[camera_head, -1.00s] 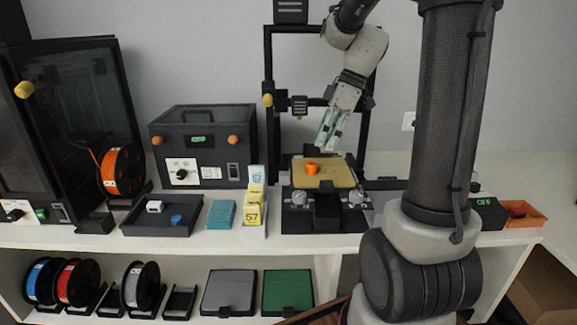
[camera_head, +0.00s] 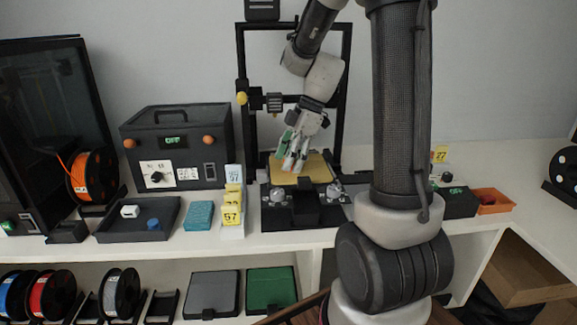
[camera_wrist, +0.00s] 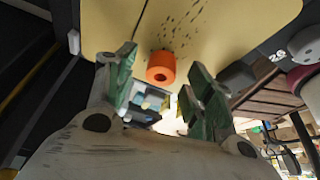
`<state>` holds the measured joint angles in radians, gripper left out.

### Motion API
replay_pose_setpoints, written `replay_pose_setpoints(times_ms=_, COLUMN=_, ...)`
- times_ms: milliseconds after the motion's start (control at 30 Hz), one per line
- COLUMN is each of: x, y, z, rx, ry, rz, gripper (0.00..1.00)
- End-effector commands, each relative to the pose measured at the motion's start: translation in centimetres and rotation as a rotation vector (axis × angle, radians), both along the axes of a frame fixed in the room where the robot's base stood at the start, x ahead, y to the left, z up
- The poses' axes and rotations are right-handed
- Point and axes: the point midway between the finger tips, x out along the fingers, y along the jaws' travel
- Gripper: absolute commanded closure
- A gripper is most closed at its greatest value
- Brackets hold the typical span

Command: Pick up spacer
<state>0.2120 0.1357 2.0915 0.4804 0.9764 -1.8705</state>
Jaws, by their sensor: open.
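The spacer (camera_wrist: 161,67) is a short orange cylinder with a hole, on the yellow bed of the printer (camera_wrist: 216,22) in the wrist view. My gripper (camera_wrist: 160,82) is open, its green-padded fingers on either side of the view with the spacer ahead of and between them, not touching it as far as I can see. In the head view my gripper (camera_head: 294,166) is low over the yellow bed (camera_head: 318,168) and the spacer is hidden behind it.
The black printer frame (camera_head: 243,60) stands around the bed. Left of it are yellow tag blocks (camera_head: 232,216), a teal block (camera_head: 199,215) and a black tray (camera_head: 112,232) with small parts. An orange bin (camera_head: 495,204) is at the right.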

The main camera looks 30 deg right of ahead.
Motion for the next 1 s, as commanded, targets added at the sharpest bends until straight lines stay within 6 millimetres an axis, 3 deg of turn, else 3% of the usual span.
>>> replay_pose_setpoints(times_ms=200, x=0.0, y=0.0, z=-0.1, rx=0.0, ry=-0.001, rz=0.0, gripper=0.47)
replay_pose_setpoints(times_ms=400, x=0.0, y=0.0, z=-0.1, rx=0.0, ry=-0.001, rz=0.0, gripper=0.82)
replay_pose_setpoints(times_ms=433, x=0.0, y=0.0, z=-0.1, rx=0.0, ry=-0.001, rz=0.0, gripper=0.84)
replay_pose_setpoints(times_ms=767, x=0.0, y=0.0, z=0.0, rx=0.0, ry=-0.001, rz=0.0, gripper=0.84)
replay_pose_setpoints(times_ms=867, x=0.1, y=0.0, z=0.9, rx=-0.001, ry=-0.003, rz=0.001, gripper=0.84)
replay_pose_setpoints(times_ms=1000, x=0.1, y=0.0, z=3.6, rx=-0.001, ry=-0.005, rz=0.0, gripper=0.84)
